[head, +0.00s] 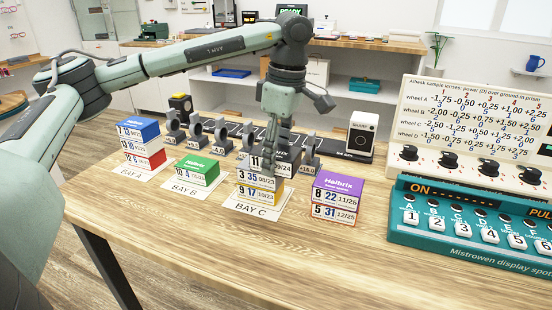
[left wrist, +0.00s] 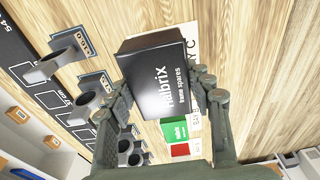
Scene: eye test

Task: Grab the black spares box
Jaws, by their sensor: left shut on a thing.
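The black spares box (left wrist: 155,78), lettered "Halbrix frame spares", sits between the fingers of my left gripper (left wrist: 160,100) in the left wrist view. In the head view my left gripper (head: 271,160) reaches down from above and is shut on this box (head: 254,163) at the top of the Bay C stack. The fingers cover part of its front label, of which "11" shows. A box marked "3 35" (head: 247,176) and a yellow one marked "9 17" (head: 250,193) are below it. I cannot tell whether the black box touches the stack. My right gripper is not in view.
Bay A holds a blue-topped stack (head: 137,128), Bay B a green box (head: 197,168). A purple box (head: 338,187) tops a stack to the right. Grey holders (head: 222,137) stand behind, and a teal button panel (head: 465,228) at right. The table front (head: 330,255) is clear.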

